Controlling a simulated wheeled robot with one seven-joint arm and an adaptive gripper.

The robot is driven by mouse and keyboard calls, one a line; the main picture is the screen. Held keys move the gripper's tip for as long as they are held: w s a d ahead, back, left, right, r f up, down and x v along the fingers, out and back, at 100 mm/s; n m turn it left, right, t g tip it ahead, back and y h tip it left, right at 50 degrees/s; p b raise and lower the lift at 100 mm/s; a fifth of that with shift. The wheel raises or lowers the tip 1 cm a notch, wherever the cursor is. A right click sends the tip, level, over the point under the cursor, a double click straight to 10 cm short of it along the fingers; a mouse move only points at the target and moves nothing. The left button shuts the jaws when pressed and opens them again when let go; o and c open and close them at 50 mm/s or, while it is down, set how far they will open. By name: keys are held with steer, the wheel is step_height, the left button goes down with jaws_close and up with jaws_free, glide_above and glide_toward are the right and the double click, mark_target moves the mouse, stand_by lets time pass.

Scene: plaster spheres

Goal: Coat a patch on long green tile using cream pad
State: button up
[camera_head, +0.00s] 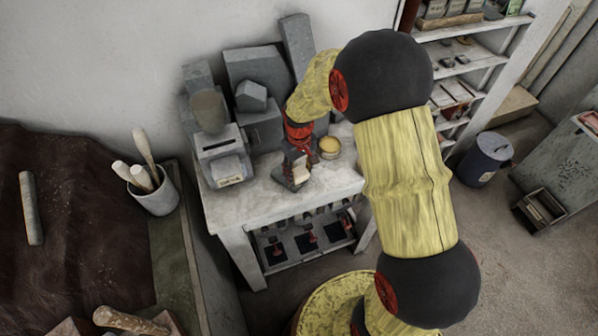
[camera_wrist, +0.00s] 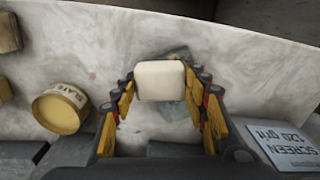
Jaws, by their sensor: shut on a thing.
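My gripper (camera_wrist: 163,88) is shut on the cream pad (camera_wrist: 160,80), a pale rounded block held between its two fingers. In the head view my gripper (camera_head: 298,158) points down over the bench top, with the pad (camera_head: 301,173) at its tips. A grey-green slab, which looks like the long green tile (camera_wrist: 180,53), lies under and beside the pad in the wrist view. The pad hides much of it. It also shows beneath the gripper in the head view (camera_head: 289,184). I cannot tell whether the pad touches it, and no coated patch is clear.
A yellow tin marked SLATE (camera_wrist: 60,108) stands on the marbled bench (camera_head: 250,205). A grey box marked SCREEN 120 grit (camera_wrist: 288,145) is on the tile's other side. Grey stone blocks (camera_head: 258,70) stand behind. The bench front edge is near the tile.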

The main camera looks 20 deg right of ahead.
steer(key=shift+d, duration=0.15)
steer(key=shift+w+d, duration=0.15)
steer(key=shift+d, duration=0.55)
steer(key=shift+s+a+f, duration=0.1)
steer(key=shift+s+a, duration=0.15)
steer(key=shift+a, duration=0.65)
steer(key=shift+s+a, duration=0.2)
steer(key=shift+a, duration=0.65)
steer(key=shift+w+d, duration=0.25)
steer(key=shift+d, duration=0.65)
steer(key=shift+w+d, duration=0.2)
steer(key=shift+d, duration=0.7)
steer(key=shift+a, duration=0.1)
steer(key=shift+s+a, duration=0.2)
steer(key=shift+a, duration=0.65)
steer(key=shift+s+a, duration=0.15)
steer(key=shift+a, duration=0.7)
